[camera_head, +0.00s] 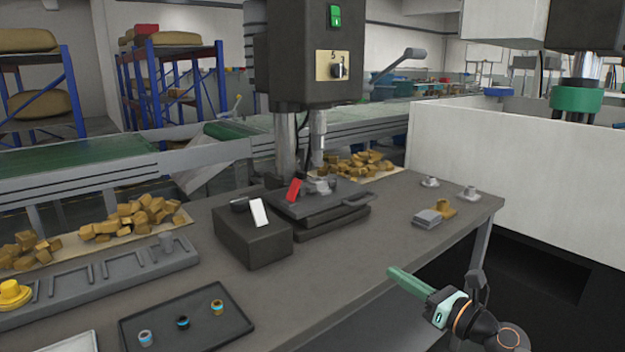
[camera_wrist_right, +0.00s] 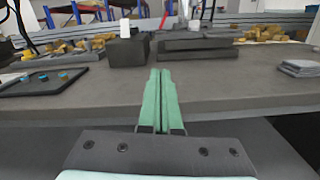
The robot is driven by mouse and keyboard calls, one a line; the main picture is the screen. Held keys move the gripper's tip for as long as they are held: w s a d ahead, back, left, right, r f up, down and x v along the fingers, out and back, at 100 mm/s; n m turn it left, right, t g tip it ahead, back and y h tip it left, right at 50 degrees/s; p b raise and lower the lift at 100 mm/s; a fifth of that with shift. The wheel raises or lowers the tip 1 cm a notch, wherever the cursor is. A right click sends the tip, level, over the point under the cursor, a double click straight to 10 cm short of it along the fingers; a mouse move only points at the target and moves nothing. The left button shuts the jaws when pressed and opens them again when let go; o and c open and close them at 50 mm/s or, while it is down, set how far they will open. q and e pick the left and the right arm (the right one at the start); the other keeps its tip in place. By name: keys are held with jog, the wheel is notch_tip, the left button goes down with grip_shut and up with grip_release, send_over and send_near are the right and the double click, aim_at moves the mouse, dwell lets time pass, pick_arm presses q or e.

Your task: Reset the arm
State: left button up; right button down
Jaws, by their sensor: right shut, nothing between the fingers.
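My right gripper (camera_head: 392,271) has green fingers and shows at the lower right of the head view, beside the front edge of the table. In the right wrist view its two fingers (camera_wrist_right: 160,78) lie together, shut with nothing between them, pointing toward the table. My left gripper does not show in either view.
The grey table (camera_head: 345,270) bears a press (camera_head: 310,60), a black box (camera_head: 252,240) with a white switch, and a dark tray (camera_head: 187,340) with several small ringed parts. Small metal parts and a grey stack (camera_head: 427,218) sit at the right.

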jog(key=s+a+f+n+g+h, duration=0.2)
jog(key=s+f+n+g+h, duration=0.15)
jog(key=s+f+n, duration=1.25)
jog(key=s+a+f+n+g+h, duration=0.2)
jog(key=s+f+n+h, duration=0.3)
jog(key=s+f+n, duration=1.05)
pick_arm(q)
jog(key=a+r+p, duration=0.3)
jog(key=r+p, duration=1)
jog(key=p, duration=0.5)
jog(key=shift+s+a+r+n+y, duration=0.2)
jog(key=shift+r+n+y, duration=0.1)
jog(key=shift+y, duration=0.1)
pick_arm(e)
jog(key=s+d+r, duration=0.1)
jog(key=d+r, duration=0.2)
jog(key=r, duration=1.2)
jog(key=shift+s+n, duration=0.35)
jog(key=shift+s, duration=0.05)
jog(key=shift+r+t+h, duration=0.1)
jog(key=shift+t+h, duration=0.15)
